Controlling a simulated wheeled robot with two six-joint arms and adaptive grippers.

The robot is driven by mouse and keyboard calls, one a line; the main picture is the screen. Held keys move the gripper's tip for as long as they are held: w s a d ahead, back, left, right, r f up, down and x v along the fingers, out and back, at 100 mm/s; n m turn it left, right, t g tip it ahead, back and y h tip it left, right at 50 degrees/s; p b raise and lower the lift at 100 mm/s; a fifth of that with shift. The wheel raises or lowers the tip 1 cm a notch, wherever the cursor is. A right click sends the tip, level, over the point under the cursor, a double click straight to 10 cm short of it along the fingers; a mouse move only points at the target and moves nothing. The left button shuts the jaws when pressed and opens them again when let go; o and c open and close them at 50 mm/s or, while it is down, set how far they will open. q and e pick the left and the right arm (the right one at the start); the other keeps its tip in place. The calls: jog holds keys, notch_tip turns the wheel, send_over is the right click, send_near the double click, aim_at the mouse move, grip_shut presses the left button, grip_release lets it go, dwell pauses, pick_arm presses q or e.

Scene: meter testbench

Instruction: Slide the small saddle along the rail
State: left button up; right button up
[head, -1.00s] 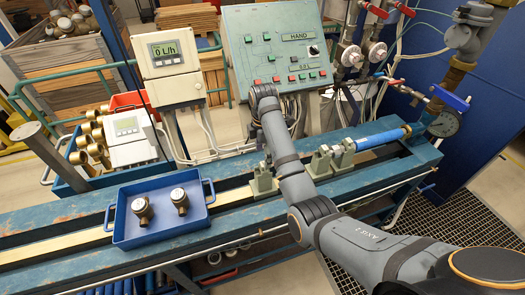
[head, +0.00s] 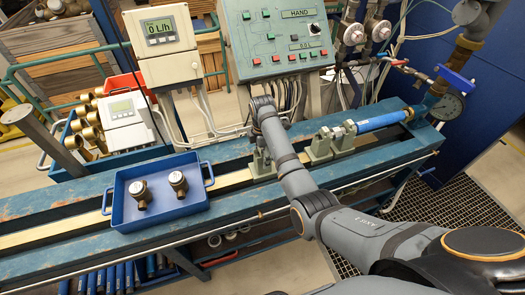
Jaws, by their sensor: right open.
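A small grey-green saddle (head: 262,168) sits on the rail (head: 232,180) of the blue bench, right of the blue tray. My right arm comes in from the lower right and bends down at the wrist just behind this saddle. My right gripper (head: 262,148) is open, at the saddle's upper part, and largely hidden behind my own forearm. I cannot tell whether its fingers touch the saddle. Two more grey-green saddles (head: 320,148) stand close together further right on the rail, beside a blue pipe (head: 380,121). My left gripper is not in view.
A blue tray (head: 160,212) with two brass meters (head: 177,183) stands on the bench left of the saddle. Behind are a flow display (head: 160,32) and a green control panel (head: 275,50). The rail between the saddle and the paired saddles is partly covered by my arm.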

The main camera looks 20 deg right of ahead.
grip_shut()
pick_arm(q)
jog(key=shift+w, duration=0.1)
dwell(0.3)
